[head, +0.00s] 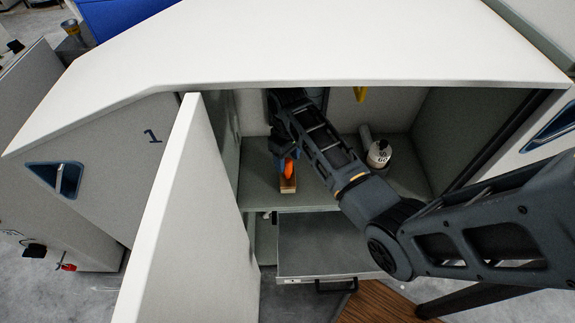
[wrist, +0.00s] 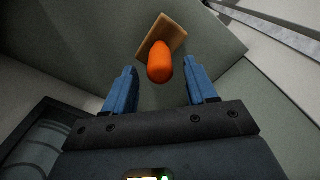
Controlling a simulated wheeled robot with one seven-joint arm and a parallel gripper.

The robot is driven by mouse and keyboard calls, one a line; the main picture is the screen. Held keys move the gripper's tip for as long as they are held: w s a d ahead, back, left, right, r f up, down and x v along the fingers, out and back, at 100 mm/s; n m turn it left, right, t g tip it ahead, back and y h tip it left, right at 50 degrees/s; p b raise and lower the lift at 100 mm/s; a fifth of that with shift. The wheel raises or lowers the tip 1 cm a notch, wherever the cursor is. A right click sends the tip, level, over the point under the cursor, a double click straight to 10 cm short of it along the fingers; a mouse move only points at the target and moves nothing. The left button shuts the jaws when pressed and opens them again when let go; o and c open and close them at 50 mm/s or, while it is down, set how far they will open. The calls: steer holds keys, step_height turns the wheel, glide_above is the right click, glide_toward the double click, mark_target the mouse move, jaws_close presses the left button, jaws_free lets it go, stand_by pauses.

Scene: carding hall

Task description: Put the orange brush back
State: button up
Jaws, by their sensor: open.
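The orange brush shows in the head view as an orange handle (head: 288,168) above a wooden block (head: 288,185). It is on the grey shelf inside the open white cabinet, towards the left. In the wrist view the orange handle (wrist: 160,62) points towards me and the wooden block (wrist: 163,36) lies beyond it. My gripper (wrist: 158,75) is open, with one blue finger on each side of the handle and a gap visible on both sides. In the head view my arm reaches into the cabinet, and my gripper (head: 284,155) is partly hidden behind the handle and wrist.
A white canister (head: 379,153) with dark lettering stands on the shelf right of my arm. The white cabinet door (head: 190,215) stands open at the left. A grey drawer (head: 325,248) sits below the shelf. A yellow item (head: 361,93) hangs at the back.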

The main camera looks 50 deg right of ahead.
step_height(320, 180, up, 7)
steer(key=shift+f, duration=0.1)
steer(key=s+a+f+t, duration=0.3)
steer(key=s+a+f, duration=0.1)
steer(key=a, duration=0.3)
steer(key=s+a+f+t, duration=0.2)
steer(key=s+a+f, duration=0.15)
steer(key=a, duration=0.35)
steer(key=s+a+r+t+h, duration=0.1)
steer(key=s+a+r+t, duration=0.35)
steer(key=s, duration=0.55)
steer(key=s+a+r+t, duration=0.1)
steer(key=s+r+t, duration=0.1)
steer(key=s+r, duration=0.4)
steer(key=s+a+r+n+t+y, duration=0.1)
steer(key=s+r+t, duration=0.2)
steer(key=s+r, duration=0.4)
step_height(320, 180, up, 8)
steer(key=shift+a+r, duration=0.15)
steer(key=shift+a, duration=0.05)
